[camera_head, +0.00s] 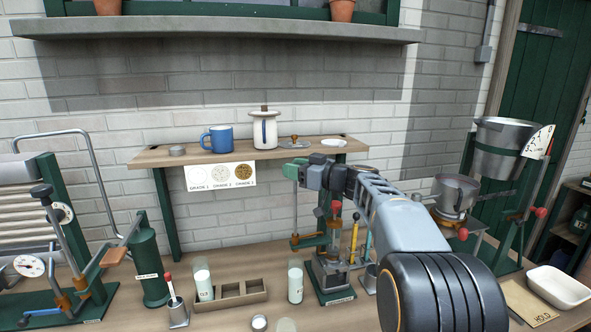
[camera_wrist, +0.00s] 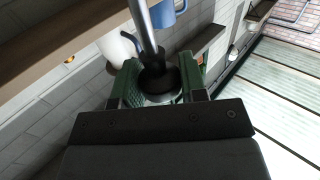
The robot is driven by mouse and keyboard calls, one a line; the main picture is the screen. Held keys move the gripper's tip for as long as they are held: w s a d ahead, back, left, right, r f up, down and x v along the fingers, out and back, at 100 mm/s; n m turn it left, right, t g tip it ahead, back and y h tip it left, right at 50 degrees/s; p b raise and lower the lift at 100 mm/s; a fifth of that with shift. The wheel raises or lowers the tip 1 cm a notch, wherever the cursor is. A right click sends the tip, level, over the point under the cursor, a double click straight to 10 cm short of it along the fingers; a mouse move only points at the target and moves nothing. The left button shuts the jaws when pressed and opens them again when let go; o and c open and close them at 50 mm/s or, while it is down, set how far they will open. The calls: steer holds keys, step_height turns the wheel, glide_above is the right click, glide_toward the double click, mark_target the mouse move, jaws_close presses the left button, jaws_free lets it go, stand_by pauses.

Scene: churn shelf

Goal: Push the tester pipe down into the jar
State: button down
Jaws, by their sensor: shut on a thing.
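My gripper (camera_head: 302,173) is just in front of the wall shelf, with its green fingers shut. In the wrist view my gripper (camera_wrist: 159,82) is closed around a dark round knob, from which a grey metal rod, taken as the tester pipe (camera_wrist: 145,30), runs to the top of the picture. In the head view a thin upright tester pipe (camera_head: 295,208) shows below the fingers, beside the green stand (camera_head: 334,275). A glass jar (camera_head: 295,283) with whitish contents stands on the bench below it. Whether the pipe's lower end touches the jar is unclear.
The wall shelf (camera_head: 150,158) holds a blue mug (camera_head: 217,139) and a white pot (camera_head: 264,132) close behind my gripper. A second whitish jar (camera_head: 203,283) and an open wooden rack (camera_head: 243,298) stand left. A metal pot (camera_head: 455,196) stands right.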

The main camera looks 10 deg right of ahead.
steer(key=b, duration=2.3)
glide_above(295, 243)
steer(key=f, duration=1.7)
steer(key=shift+w+d, duration=0.1)
steer(key=shift+w, duration=0.15)
steer(key=shift+f, duration=0.1)
steer(key=c, duration=0.9)
jaws_free()
steer(key=shift+o, duration=1.1)
steer(key=b+v, duration=0.1)
steer(key=v, duration=1.3)
steer(key=shift+r, duration=0.2)
